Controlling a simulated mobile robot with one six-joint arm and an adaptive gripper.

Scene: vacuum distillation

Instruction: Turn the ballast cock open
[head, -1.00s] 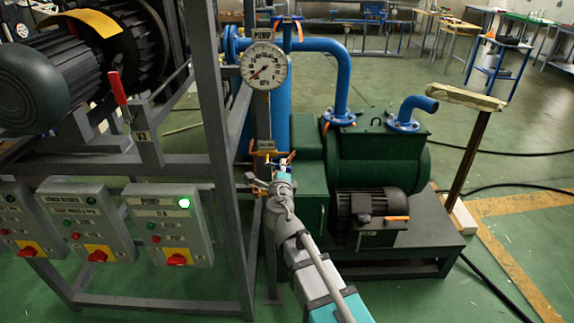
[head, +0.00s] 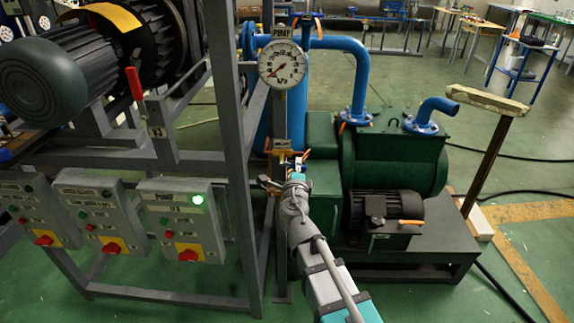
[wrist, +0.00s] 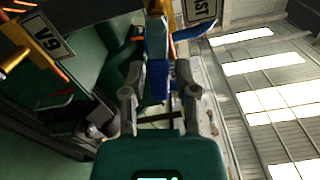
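In the head view my gripper (head: 295,188) reaches the pipework left of the green pump (head: 393,165), and mostly hides the cock.
A valve tagged V9 (wrist: 47,38) is close by on the left in the wrist view. The grey frame (head: 232,150) stands left of my arm, with a pressure gauge (head: 282,64) above and switch boxes (head: 185,220) at left.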

